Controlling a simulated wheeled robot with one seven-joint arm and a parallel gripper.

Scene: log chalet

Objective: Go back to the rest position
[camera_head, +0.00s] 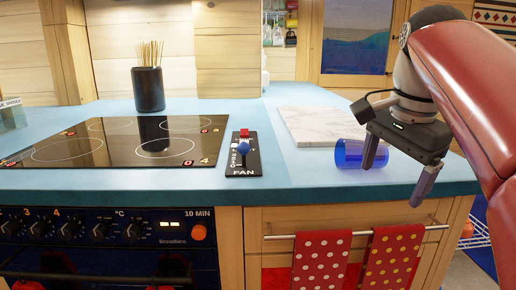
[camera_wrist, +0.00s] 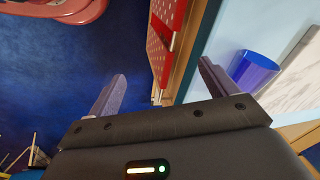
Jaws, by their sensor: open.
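My gripper (camera_head: 398,172) is at the right, over the front edge of the blue countertop (camera_head: 240,188). Its two fingers are spread apart with nothing between them. One finger hangs by a blue cup (camera_head: 348,153) that lies on its side on the counter; I cannot tell whether they touch. In the wrist view, my gripper (camera_wrist: 160,80) shows empty fingers, with the blue cup (camera_wrist: 256,70) to the right of the right finger and blue floor below the left one.
A marble board (camera_head: 315,122) lies behind the cup. A fan control (camera_head: 243,155), a black hob (camera_head: 110,142) and a dark holder with sticks (camera_head: 148,90) are to the left. Dotted towels (camera_head: 322,258) hang from a rail below the counter edge.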

